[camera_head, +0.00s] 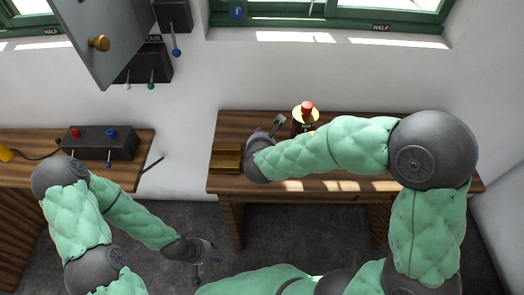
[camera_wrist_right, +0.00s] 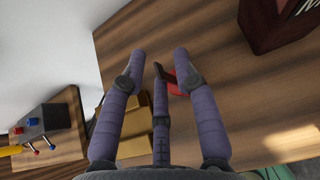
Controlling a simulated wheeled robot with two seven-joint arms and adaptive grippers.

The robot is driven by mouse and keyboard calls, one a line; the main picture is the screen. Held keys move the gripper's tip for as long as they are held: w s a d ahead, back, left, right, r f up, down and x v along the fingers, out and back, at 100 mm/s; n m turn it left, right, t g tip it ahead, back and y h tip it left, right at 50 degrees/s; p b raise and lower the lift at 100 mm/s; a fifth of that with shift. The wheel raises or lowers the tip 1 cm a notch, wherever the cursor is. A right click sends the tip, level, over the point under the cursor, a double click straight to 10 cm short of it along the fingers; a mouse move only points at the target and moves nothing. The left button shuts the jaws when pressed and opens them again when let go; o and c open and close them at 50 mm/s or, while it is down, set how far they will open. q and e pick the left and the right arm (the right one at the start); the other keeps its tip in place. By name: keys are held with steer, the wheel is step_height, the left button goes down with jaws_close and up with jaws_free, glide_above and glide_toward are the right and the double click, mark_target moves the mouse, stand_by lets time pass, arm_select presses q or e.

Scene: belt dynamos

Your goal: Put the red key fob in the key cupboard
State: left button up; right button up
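A small red piece, which looks like the red key fob (camera_wrist_right: 174,88), lies on the wooden desk in the right wrist view, partly hidden behind the fingers. My right gripper (camera_wrist_right: 160,58) is over it with its fingers spread; I see no grip on it. In the head view my right gripper (camera_head: 277,124) is over the desk's left part, and the fob cannot be made out. A grey door with a brass knob (camera_head: 116,62), which looks like the key cupboard's, hangs open at the upper left. My left gripper (camera_head: 197,268) points down over the floor, too small to read.
A stepped brown box (camera_head: 226,158) stands left of my right gripper. A dark red box with a brass dish and red knob (camera_head: 307,107) stands behind it. A black box with red and blue knobs (camera_head: 100,142) is on the left desk. Black wall boxes (camera_head: 150,62) hang beside the door.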

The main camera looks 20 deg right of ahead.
steer(key=shift+w+d+f, duration=0.15)
steer(key=shift+w+f, duration=0.1)
steer(key=shift+w, duration=0.1)
jaws_close()
